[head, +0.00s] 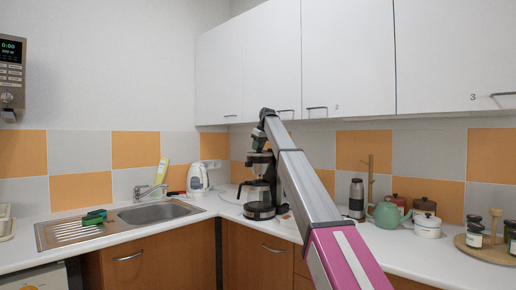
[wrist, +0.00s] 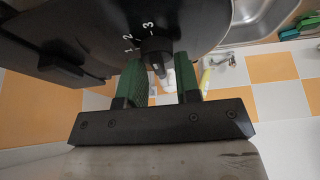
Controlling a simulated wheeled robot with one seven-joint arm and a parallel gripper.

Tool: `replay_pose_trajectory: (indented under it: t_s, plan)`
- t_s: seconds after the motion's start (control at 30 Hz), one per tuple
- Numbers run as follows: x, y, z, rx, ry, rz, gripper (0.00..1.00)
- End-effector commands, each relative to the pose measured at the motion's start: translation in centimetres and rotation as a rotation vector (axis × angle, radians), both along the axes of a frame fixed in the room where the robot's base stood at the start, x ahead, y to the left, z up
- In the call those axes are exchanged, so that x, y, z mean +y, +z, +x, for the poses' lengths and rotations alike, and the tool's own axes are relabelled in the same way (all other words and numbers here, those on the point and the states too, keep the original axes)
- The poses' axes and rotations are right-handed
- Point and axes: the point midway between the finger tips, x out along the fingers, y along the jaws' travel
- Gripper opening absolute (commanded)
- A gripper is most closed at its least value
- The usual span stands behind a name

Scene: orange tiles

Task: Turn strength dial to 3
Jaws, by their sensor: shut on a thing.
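The coffee maker (head: 260,211) stands on the counter, with its glass jug low down and my arm passing in front of it. In the wrist view, its dark round face (wrist: 195,22) carries the white marks 1, 2 and 3. The strength dial (wrist: 157,46) is a small dark knob just below these marks. My gripper (wrist: 159,68) has its two green fingers either side of the dial and is shut on it. Which mark the dial points to, I cannot tell. In the head view, the dial is not clear to see.
A white kettle (head: 198,179) and a sink (head: 157,211) are left of the coffee maker. A flask (head: 356,196), a green teapot (head: 386,214) and a white pot (head: 427,226) stand to the right. White cupboards (head: 348,60) hang above.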

Motion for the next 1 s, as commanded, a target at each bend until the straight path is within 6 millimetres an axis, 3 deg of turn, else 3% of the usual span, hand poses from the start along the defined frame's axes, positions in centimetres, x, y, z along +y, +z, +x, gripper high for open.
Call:
replay_pose_trajectory:
  t_s: [0.2, 0.23, 0.3, 0.73, 1.0]
  plan:
    - [0.0, 0.0, 0.0, 0.001, 0.000, 0.001, 0.07]
    - [0.0, 0.0, 0.0, 0.001, 0.000, 0.001, 0.37]
    - [0.0, 0.0, 0.0, 0.001, 0.000, 0.001, 0.56]
    - [-0.2, 0.6, -0.1, -0.001, 0.001, 0.001, 0.56]
    - [-1.3, 3.9, -0.9, -0.002, 0.001, 0.000, 0.56]
